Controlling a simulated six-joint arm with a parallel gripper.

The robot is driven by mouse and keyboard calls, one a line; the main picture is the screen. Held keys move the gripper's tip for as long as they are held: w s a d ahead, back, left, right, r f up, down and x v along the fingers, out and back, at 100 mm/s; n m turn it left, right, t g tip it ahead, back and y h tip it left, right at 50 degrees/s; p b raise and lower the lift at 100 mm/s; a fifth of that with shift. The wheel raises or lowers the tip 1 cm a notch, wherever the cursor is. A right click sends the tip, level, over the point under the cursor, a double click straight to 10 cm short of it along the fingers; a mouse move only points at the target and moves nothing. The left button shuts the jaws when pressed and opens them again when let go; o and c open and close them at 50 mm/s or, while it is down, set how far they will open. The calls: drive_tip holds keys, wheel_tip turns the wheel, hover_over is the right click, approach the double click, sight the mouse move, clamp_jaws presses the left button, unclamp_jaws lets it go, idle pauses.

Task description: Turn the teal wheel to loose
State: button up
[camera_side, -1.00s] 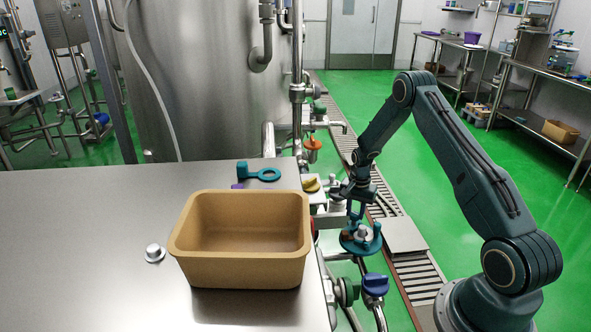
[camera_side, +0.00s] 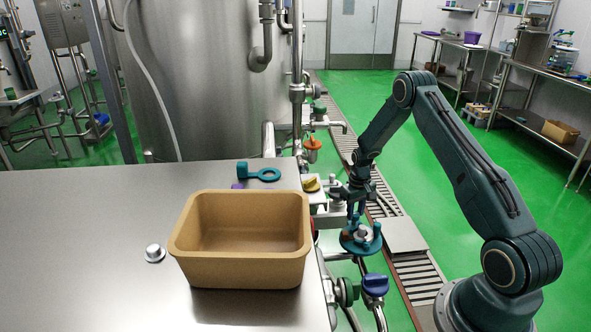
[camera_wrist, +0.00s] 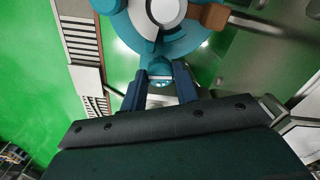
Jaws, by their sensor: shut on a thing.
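The teal wheel (camera_side: 362,249) sits on the pipework beyond the table's right edge, with a pale hub in its middle and teal posts standing up from it. In the wrist view the wheel (camera_wrist: 190,42) fills the top of the picture and is partly cut off. My gripper (camera_side: 353,220) points down over the wheel's far left side. In the wrist view my gripper (camera_wrist: 160,80) has its two dark blue fingers on either side of a teal post of the wheel and is shut on it. A brown piece (camera_wrist: 214,16) shows at the wheel's rim.
A tan bin (camera_side: 240,240) stands empty at the table's right side. A blue valve handle (camera_side: 375,284) is just below the wheel, and a yellow knob (camera_side: 311,185) is to its upper left.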

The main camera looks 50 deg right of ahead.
sight(355, 214)
drive_tip(key=n, duration=0.4)
drive_tip(key=shift+n, duration=0.3)
idle(0.4)
drive_tip(key=o, duration=1)
drive_tip(key=shift+r, duration=0.2)
wheel_tip(355, 214, up, 14)
drive_tip(key=shift+f, duration=0.25)
